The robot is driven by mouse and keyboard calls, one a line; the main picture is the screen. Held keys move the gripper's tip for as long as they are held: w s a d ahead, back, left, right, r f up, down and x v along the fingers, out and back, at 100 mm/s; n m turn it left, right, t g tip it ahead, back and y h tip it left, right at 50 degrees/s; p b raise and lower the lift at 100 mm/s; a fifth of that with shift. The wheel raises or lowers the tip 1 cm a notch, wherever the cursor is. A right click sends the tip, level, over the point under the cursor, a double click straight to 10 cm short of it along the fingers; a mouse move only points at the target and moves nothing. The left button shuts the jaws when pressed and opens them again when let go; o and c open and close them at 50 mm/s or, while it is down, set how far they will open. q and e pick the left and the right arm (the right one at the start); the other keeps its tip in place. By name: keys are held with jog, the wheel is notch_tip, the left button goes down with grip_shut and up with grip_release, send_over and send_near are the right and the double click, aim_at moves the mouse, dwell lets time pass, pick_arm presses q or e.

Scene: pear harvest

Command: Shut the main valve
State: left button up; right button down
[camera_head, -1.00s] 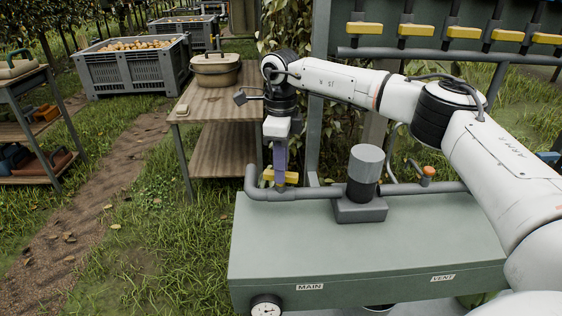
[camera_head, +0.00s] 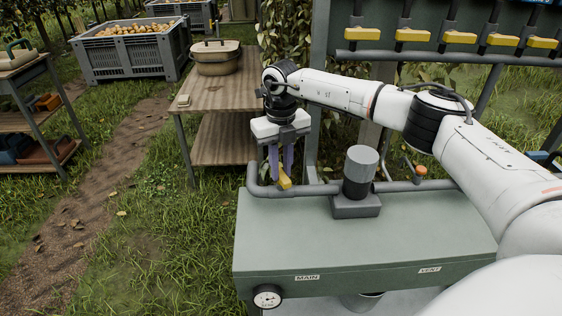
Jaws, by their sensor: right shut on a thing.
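The main valve's yellow handle (camera_head: 284,180) sits on the grey pipe (camera_head: 312,190) at the back left of the green cabinet, above its MAIN label (camera_head: 307,278). My right gripper (camera_head: 282,178) points down from above and is shut on the yellow handle, one purple finger on each side. The fingers hide part of the handle and its stem. The handle looks turned at an angle to the pipe. My left gripper is not in view.
A grey and black cylinder (camera_head: 361,172) stands on the cabinet (camera_head: 300,235), right of the valve. An orange knob (camera_head: 421,170) is farther right. Several yellow handles (camera_head: 412,35) hang on the rack behind. A wooden table (camera_head: 225,95) is behind left.

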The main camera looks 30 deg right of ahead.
aim_at(281, 173)
jog(key=shift+r+m+p, duration=0.1)
jog(key=shift+m+p, duration=0.9)
jog(key=shift+m, duration=1.1)
jog(key=c, duration=1.6)
grip_release()
jog(key=shift+c, duration=0.2)
notch_tip(281, 173, up, 10)
jog(key=b, duration=0.1)
jog(key=shift+r, duration=0.15)
